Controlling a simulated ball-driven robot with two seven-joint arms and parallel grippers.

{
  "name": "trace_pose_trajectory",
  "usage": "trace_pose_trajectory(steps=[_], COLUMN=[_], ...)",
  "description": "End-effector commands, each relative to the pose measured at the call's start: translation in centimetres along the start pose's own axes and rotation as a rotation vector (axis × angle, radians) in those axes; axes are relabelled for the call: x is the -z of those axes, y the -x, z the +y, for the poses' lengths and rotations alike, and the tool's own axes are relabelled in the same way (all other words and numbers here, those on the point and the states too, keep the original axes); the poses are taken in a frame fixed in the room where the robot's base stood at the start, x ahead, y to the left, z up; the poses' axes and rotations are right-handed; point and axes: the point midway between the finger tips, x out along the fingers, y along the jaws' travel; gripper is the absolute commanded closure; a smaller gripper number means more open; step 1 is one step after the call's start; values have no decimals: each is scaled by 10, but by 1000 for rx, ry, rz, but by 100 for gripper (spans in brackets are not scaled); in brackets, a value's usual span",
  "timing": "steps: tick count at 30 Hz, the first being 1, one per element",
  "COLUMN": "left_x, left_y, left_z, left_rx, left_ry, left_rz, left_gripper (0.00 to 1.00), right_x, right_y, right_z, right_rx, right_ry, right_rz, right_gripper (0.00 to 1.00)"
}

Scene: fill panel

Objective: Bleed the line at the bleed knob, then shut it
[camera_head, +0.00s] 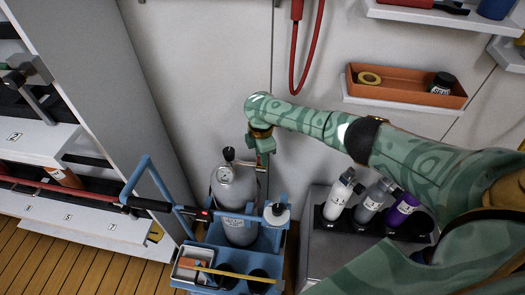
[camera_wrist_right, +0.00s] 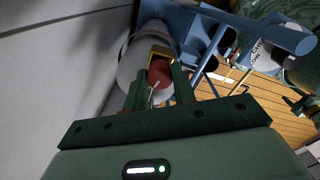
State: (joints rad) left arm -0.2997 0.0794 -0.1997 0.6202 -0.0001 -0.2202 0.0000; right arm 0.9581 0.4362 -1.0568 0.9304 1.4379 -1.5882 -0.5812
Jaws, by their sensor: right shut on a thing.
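A grey gas cylinder (camera_head: 240,192) stands upright in a blue carrier (camera_head: 262,240), with a round gauge (camera_head: 224,174) and a small black knob (camera_head: 229,153) at its top. My right gripper (camera_head: 262,160) reaches down just right of the cylinder top. In the right wrist view my right gripper (camera_wrist_right: 157,88) has its fingers around a red knob (camera_wrist_right: 160,72), shut on it. A yellow part shows beside the knob. That this is the bleed knob is likely, but no label is readable. In the head view the gripper hides the knob. My left gripper is not in view.
A rack of bottles (camera_head: 370,222) stands right of the carrier. An orange tray (camera_head: 405,88) sits on a wall shelf above. A red hose (camera_head: 305,60) hangs on the wall. White shelves (camera_head: 80,220) stand at left. The carrier's blue handle (camera_head: 160,180) rises left of the cylinder.

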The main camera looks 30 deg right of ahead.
Motion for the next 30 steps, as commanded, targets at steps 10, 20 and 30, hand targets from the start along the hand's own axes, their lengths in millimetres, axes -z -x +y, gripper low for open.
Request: trace_pose_trajectory(steps=[10, 20, 30], left_x=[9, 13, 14], left_y=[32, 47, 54], left_z=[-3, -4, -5], left_rx=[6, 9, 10], left_ry=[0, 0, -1], left_rz=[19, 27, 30], left_gripper=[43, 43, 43], right_x=[2, 2, 2], right_y=[4, 2, 1], right_z=[-1, -1, 0], right_rx=[2, 3, 2], right_ry=[-328, -642, -960], right_rz=[2, 2, 2], right_gripper=[97, 97, 97])
